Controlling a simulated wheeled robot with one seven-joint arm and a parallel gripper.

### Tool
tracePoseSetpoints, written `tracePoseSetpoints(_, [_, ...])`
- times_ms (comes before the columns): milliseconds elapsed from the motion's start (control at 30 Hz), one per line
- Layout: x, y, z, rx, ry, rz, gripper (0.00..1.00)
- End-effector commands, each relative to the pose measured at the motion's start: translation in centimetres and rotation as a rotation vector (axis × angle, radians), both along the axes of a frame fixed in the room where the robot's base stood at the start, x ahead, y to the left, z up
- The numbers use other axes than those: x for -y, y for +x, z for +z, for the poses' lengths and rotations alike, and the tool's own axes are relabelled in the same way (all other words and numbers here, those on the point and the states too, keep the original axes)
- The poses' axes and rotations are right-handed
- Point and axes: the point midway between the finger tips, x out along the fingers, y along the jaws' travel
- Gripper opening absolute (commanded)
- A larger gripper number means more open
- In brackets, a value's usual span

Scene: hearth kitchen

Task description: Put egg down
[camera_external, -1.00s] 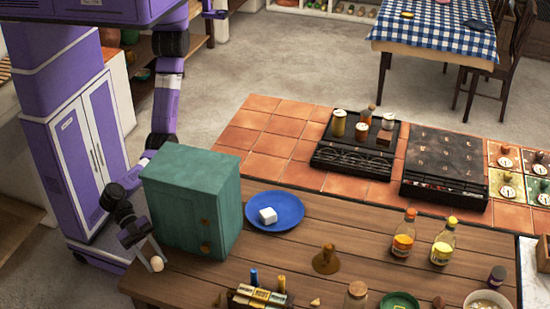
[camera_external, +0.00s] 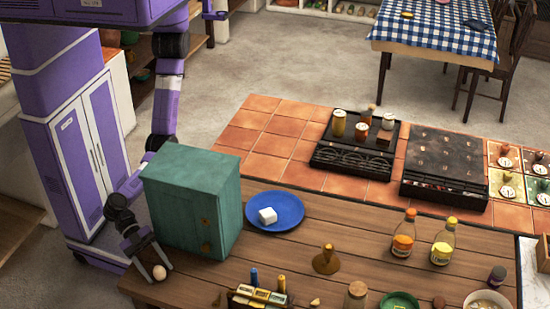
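A small pale egg (camera_external: 159,272) is at the near left corner of the wooden counter, in front of the teal cabinet. My gripper (camera_external: 159,268) points down at it, with its fingers around the egg. The egg is low, at or very close to the counter top; I cannot tell whether it touches the wood. The fingers are small in the picture, and I cannot tell whether they press on the egg or stand apart from it.
The teal cabinet (camera_external: 191,203) stands close to the right of my gripper. A rack of small boxes (camera_external: 259,298) and a brown stand (camera_external: 326,262) are further right. Bare wood (camera_external: 205,278) lies between.

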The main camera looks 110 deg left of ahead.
Motion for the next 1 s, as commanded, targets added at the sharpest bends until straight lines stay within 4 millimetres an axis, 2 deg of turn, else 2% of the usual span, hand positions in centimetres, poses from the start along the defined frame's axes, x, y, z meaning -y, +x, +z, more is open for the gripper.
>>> tracePoseSetpoints(333, [-0.1,-0.2,0.5,0.000,-0.001,-0.001,0.57])
tracePoseSetpoints(700, [-3.4,-6.2,3.1,0.000,-0.002,-0.003,0.57])
tracePoseSetpoints(1000, [-5.3,-9.3,4.5,0.000,0.000,-0.001,0.57])
